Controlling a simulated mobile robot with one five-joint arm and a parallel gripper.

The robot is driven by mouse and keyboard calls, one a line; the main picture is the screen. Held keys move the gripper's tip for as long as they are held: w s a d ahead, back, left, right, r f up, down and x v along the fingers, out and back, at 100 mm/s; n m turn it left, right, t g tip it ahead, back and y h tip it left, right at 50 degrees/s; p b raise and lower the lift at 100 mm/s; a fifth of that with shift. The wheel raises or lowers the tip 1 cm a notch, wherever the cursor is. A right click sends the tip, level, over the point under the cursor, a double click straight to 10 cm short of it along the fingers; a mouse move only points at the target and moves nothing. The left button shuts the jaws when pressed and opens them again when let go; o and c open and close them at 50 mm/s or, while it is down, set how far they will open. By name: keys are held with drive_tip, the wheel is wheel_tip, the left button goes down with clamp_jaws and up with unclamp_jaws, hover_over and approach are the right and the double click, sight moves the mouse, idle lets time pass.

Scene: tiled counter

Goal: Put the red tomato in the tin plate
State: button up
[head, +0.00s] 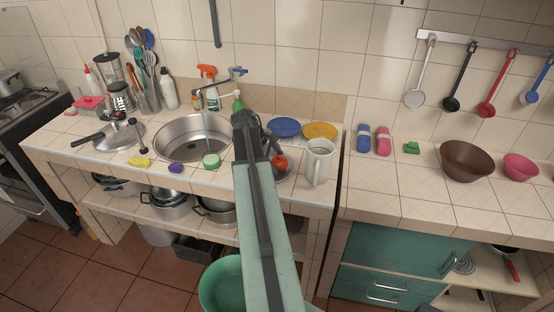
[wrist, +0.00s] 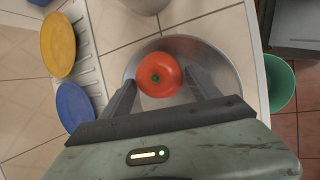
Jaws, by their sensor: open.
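The red tomato (wrist: 159,72) lies within the outline of the round tin plate (wrist: 225,65) in the wrist view, towards its upper left part. It seems to rest in the plate, but its underside is hidden. In the head view the tomato (head: 279,162) shows just right of my arm, and the arm hides part of the plate. My gripper (wrist: 160,86) is open, with one finger on each side of the tomato. A gap shows between the tomato and the right finger; contact at the left finger is unclear.
A white mug (head: 319,162) stands close right of the plate. Blue (head: 285,127) and yellow (head: 320,131) plates lie behind it. The counter's front edge is near the plate.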

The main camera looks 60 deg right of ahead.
drive_tip(key=p+v, duration=0.8)
drive_tip(key=v, duration=0.3)
drive_tip(key=shift+p, duration=0.4)
drive_tip(key=shift+a+r, duration=0.1)
drive_tip(key=w+a+f+t, duration=0.1)
drive_tip(key=w+a, duration=0.3)
drive_tip(key=a, duration=0.3)
drive_tip(key=w+a+m+y, duration=0.1)
drive_tip(key=w+a, duration=0.3)
drive_tip(key=a, duration=0.4)
drive_tip(key=w+a+f+t, duration=0.1)
drive_tip(key=w+a, duration=0.3)
drive_tip(key=a, duration=0.3)
drive_tip(key=a+m+t+y, duration=0.1)
drive_tip(key=a+y, duration=0.2)
drive_tip(key=a, duration=2.8)
drive_tip(key=shift+w+a+f+m+y, duration=0.2)
drive_tip(key=shift+w+f+m+y, duration=0.1)
drive_tip(key=shift+w+f+m, duration=0.15)
